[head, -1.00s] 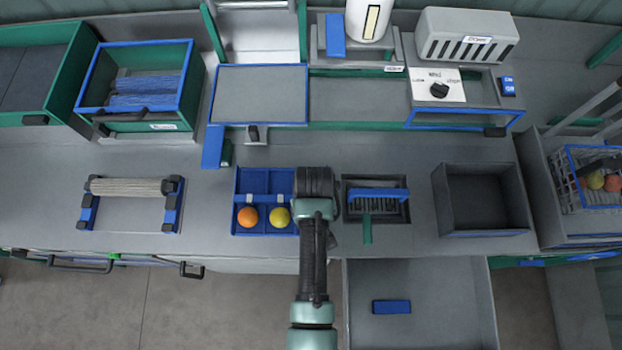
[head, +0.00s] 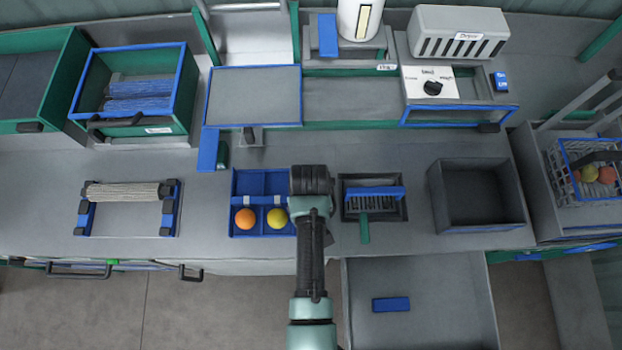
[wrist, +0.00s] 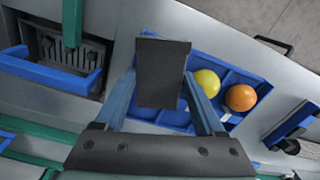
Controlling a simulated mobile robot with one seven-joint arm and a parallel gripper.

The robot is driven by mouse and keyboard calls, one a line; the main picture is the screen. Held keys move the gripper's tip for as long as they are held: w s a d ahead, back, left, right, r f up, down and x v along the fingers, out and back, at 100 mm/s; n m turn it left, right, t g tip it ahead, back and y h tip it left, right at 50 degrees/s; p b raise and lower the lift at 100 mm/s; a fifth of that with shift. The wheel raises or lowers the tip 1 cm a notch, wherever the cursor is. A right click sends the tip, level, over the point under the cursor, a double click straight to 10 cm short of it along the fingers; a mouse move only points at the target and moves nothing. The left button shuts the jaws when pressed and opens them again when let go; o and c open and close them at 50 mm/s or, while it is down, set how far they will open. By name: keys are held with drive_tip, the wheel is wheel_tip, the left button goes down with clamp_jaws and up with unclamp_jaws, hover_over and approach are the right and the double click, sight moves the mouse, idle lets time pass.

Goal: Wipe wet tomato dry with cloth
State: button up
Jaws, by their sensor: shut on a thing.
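In the head view an orange tomato (head: 245,218) and a yellow tomato (head: 277,218) sit in the front compartments of a blue tray (head: 249,183). Both also show in the wrist view, orange (wrist: 241,97) and yellow (wrist: 207,83). I cannot tell which is wet. In the wrist view my gripper (wrist: 162,78) is shut on a flat dark grey rectangular piece (wrist: 163,62), which may be the cloth. It is over the tray's edge, beside the yellow tomato and apart from it in the picture. In the head view my arm hides the fingertips.
A brush in a grey holder (head: 403,211) stands right of the tray, then an empty grey bin (head: 436,190). A wire basket (head: 572,143) with tomatoes is far right. A roller stand (head: 85,212) is left. An open drawer (head: 450,290) juts out in front.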

drive_tip(key=shift+w+a+f+b, duration=0.1)
drive_tip(key=shift+w+a+b, duration=0.15)
drive_tip(key=shift+w, duration=0.35)
drive_tip(key=shift+w+a+b, duration=0.15)
drive_tip(key=shift+w+b, duration=0.05)
drive_tip(key=shift+w, duration=0.4)
drive_tip(key=shift+s+d+p, duration=0.25)
drive_tip(key=shift+s+p, duration=0.4)
drive_tip(key=shift+s, duration=0.15)
drive_tip(key=shift+s+d+p, duration=0.2)
drive_tip(key=shift+s+p, duration=0.45)
drive_tip(key=shift+s, duration=0.15)
drive_tip(key=shift+s+d+p, duration=0.15)
drive_tip(key=shift+s+p, duration=0.15)
drive_tip(key=shift+s, duration=0.2)
drive_tip(key=shift+w+a+f+b, duration=0.1)
drive_tip(key=shift+w+a+b, duration=0.2)
drive_tip(key=shift+w, duration=0.45)
drive_tip(key=shift+w+a+f+b, duration=0.1)
drive_tip(key=shift+w+b, duration=0.3)
drive_tip(key=shift+w, duration=0.3)
drive_tip(key=shift+w+a+r, duration=0.2)
drive_tip(key=shift+w, duration=0.5)
